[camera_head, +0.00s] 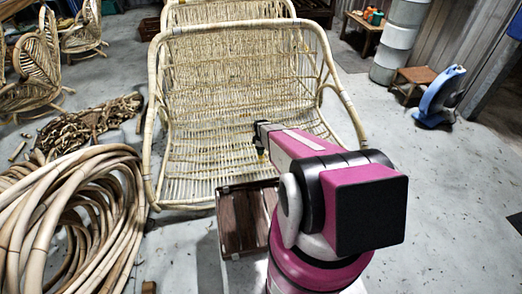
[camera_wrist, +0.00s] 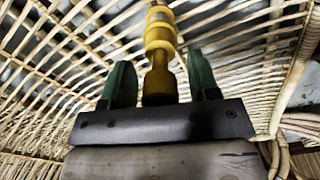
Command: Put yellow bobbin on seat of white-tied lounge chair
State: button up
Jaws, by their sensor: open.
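My gripper (camera_head: 261,150) is over the seat, partly hidden by my arm. In the wrist view, my gripper (camera_wrist: 161,80) has two green fingers apart. The yellow bobbin (camera_wrist: 159,36) is between them, with a visible gap on each side. The chair's rattan strips fill the view behind it. I cannot tell whether the bobbin touches the seat.
A slatted wooden stool or crate (camera_head: 240,222) stands in front of the chair. Coiled rattan (camera_head: 70,205) lies at left, beside a brown bundle (camera_head: 92,120). A blue object (camera_head: 438,97) and grey drums (camera_head: 400,40) are at right.

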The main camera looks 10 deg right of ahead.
notch_tip(320, 180, up, 12)
jog(key=shift+s+f, duration=0.1)
jog(key=shift+f, duration=0.1)
jog(key=s+a+r+m, duration=0.2)
jog(key=s+r+m, duration=1.2)
jog(key=s+r, duration=0.9)
jog(key=shift+s+a+r, duration=0.2)
jog(key=shift+a, duration=0.2)
